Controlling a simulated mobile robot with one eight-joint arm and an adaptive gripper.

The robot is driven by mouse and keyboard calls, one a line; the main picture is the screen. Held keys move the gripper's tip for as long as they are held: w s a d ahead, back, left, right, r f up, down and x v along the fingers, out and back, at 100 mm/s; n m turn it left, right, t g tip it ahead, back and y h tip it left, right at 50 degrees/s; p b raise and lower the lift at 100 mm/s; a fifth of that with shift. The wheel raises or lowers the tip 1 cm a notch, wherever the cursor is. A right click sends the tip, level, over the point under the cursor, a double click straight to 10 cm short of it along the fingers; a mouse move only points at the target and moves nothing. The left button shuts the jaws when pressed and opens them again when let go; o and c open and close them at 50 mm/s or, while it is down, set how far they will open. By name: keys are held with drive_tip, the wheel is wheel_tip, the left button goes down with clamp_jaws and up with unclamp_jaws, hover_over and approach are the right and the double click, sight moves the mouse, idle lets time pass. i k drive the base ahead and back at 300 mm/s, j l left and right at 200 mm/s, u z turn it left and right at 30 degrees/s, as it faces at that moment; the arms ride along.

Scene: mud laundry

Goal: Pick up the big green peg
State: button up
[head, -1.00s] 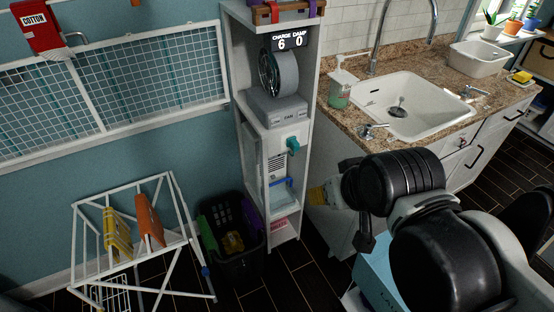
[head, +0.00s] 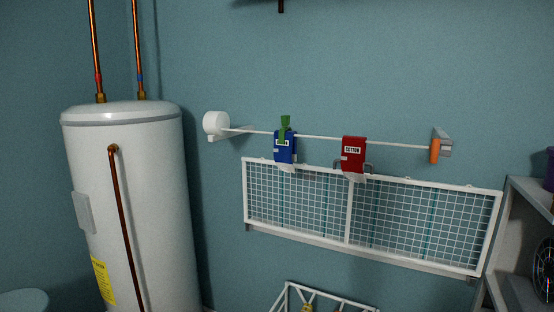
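The green peg (head: 285,127) shows in the head view, upright on the white line (head: 320,138) that runs along the blue wall. It sits at the top of a blue cloth or tag (head: 284,151) with a white label. Its lower part overlaps the blue piece, and the exact clip contact is too small to tell. My gripper is not in view now.
A red piece labelled COTTON (head: 353,155) hangs further right on the line. A white wire-mesh rack (head: 346,243) is mounted below. A white water heater (head: 135,190) with copper pipes stands at left. A shelf edge (head: 530,210) is at right, and a white drying frame (head: 288,296) below.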

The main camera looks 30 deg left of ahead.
sight(285, 119)
drive_tip(key=u, duration=1.25)
